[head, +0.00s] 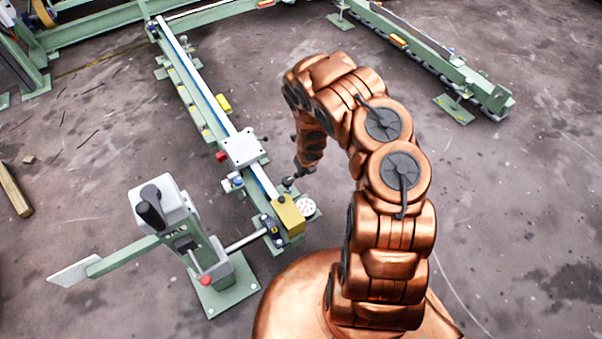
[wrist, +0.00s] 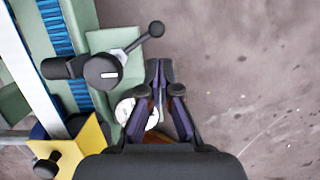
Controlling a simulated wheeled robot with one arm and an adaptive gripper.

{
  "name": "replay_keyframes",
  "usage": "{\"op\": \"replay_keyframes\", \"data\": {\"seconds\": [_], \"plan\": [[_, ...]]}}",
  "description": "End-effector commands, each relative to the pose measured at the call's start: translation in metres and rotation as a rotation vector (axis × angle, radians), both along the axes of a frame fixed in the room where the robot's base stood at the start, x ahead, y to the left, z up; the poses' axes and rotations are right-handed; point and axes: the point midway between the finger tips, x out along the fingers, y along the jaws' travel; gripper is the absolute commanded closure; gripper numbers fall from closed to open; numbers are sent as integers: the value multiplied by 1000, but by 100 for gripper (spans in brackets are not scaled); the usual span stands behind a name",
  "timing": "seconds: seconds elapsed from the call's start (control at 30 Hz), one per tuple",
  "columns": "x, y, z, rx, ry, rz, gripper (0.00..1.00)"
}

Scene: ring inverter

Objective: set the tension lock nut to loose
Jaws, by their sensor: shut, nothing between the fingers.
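A dark round hub (wrist: 102,72) with a lever ending in a black ball (wrist: 156,29) is in the wrist view, fixed to the green frame. It looks like the tension lock nut with its handle. The lever points up and to the right. My gripper (wrist: 158,68) is shut and empty, just right of the hub and below the ball. A gap shows between the fingertips and the lever in the picture; I cannot tell the depth. In the head view my arm reaches down beside the rail's near end, where the nut is too small to make out clearly.
A yellow block (head: 288,215) and a white dial (head: 307,207) sit at the rail's near end. The dial is partly behind my fingers in the wrist view (wrist: 124,110). A white carriage plate (head: 243,148) is farther up the rail. A green stand (head: 222,282) is left.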

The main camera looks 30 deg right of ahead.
Motion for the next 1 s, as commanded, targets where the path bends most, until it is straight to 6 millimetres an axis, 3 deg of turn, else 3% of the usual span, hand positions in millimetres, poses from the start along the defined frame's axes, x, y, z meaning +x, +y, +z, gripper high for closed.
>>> {"op": "replay_keyframes", "data": {"seconds": [0.03,0.1,0.3,1.0], "plan": [[0,-1,14,-2,-2,2,100],[-1,0,25,-2,-3,6,100],[-5,3,42,2,-2,10,100],[-6,2,45,0,-1,5,100]]}}
